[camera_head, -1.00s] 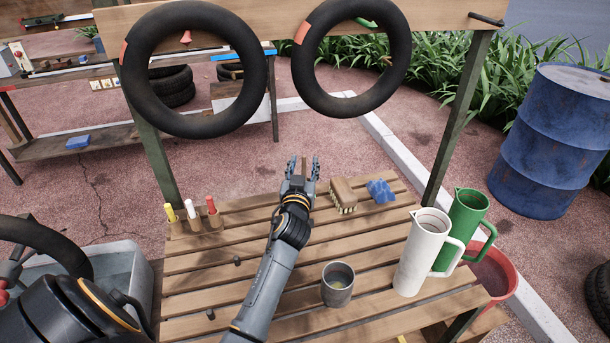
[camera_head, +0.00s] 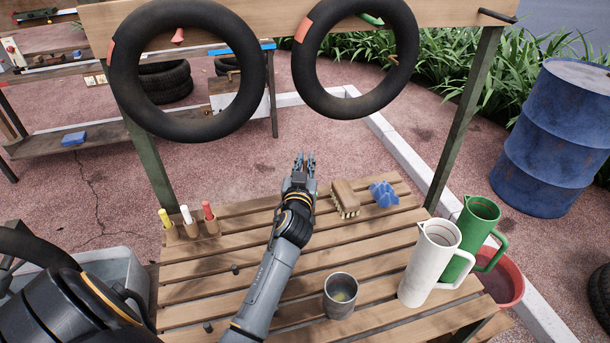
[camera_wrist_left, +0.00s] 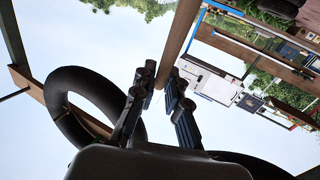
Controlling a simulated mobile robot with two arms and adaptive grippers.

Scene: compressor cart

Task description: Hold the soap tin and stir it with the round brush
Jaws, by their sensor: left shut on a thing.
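The soap tin (camera_head: 341,296) is a grey metal cup with something yellowish inside. It stands upright on the slatted wooden table, near its front. My left gripper (camera_head: 304,165) is above the back part of the table, behind the tin and apart from it. My right gripper is not in view.
A white jug (camera_head: 428,264) and green jug (camera_head: 475,239) stand at the right. Several markers (camera_head: 187,216) stand at the left. Two tyres (camera_head: 355,57) hang behind; the middle slats are mostly clear.

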